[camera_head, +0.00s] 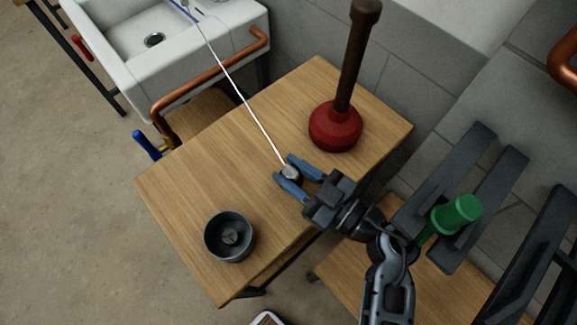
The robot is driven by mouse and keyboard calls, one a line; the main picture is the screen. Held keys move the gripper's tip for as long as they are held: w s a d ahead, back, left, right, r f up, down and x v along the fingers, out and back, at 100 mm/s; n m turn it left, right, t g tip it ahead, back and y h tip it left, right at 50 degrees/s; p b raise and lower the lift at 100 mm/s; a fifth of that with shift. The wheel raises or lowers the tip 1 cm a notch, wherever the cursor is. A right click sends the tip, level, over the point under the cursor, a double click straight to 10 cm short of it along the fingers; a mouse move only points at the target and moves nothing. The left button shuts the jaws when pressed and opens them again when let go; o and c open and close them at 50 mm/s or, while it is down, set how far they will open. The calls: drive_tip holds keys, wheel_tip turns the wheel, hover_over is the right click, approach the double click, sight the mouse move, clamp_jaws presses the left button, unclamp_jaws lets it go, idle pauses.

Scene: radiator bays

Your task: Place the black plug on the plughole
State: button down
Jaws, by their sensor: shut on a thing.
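My gripper (290,178) has blue fingers and is low over the wooden table, shut on a small round dark-and-grey piece, which appears to be the black plug (291,173). The fingers cover part of it. I cannot tell whether it touches the table top. A taut white cord (245,103) runs from it up and left to the back of the white sink (190,53). The plughole (154,40) is a dark ringed hole in the basin floor at the upper left, uncovered, well apart from my gripper.
The wooden table (190,195) carries a red plunger (336,127) and a dark round cup (230,236). A copper pipe (200,80) runs along the sink's front. Dark slats with a green piece (455,215) are at right. Bare floor lies at left.

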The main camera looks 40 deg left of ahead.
drive_tip(key=shift+a, duration=0.5)
drive_tip(key=shift+f, duration=0.1)
drive_tip(key=shift+f, duration=0.15)
drive_tip(key=c, duration=0.8)
unclamp_jaws()
drive_tip(key=shift+o, duration=0.2)
